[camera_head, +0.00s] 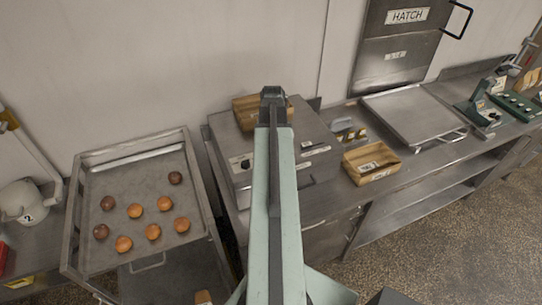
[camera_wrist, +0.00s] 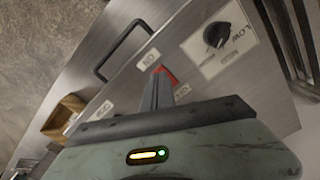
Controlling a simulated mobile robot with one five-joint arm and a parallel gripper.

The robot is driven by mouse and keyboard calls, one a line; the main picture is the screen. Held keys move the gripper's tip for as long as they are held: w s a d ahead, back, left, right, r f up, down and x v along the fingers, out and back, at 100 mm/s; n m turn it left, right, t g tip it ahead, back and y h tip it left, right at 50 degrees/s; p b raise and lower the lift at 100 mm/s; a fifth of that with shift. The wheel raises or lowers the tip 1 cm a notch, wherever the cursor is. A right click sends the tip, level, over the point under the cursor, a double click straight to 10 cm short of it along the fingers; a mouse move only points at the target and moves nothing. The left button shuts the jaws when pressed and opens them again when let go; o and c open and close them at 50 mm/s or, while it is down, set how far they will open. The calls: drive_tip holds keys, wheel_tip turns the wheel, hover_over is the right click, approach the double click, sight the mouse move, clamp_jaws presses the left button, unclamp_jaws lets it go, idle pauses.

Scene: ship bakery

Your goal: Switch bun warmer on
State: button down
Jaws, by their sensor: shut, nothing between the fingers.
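The bun warmer (camera_head: 312,128) is a steel box on the counter, partly hidden behind my arm. In the wrist view its steel front panel (camera_wrist: 185,50) fills the middle. A red switch (camera_wrist: 172,76) sits there between two small white labels, apparently ON and OFF. A black dial (camera_wrist: 216,35) is beside it on a plate marked LOW. My gripper (camera_wrist: 158,78) is shut and empty, its fingertips overlapping part of the red switch. I cannot tell whether they touch it or which way the switch is set. In the head view my gripper itself cannot be made out clearly.
A steel tray (camera_head: 150,209) with several buns stands at left. A wooden box (camera_head: 371,162) sits on the counter to the right, and another (camera_head: 245,113) lies behind my arm. A flat steel lid (camera_head: 415,113) is further right. A black handle (camera_wrist: 122,48) sticks out near the gripper.

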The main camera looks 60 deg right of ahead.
drive_tip(key=shift+s+f+b, duration=0.1)
drive_tip(key=shift+f+b, duration=0.8)
idle(0.8)
wheel_tip(320, 180, up, 7)
drive_tip(key=p, duration=0.7)
drive_tip(key=shift+r, duration=0.1)
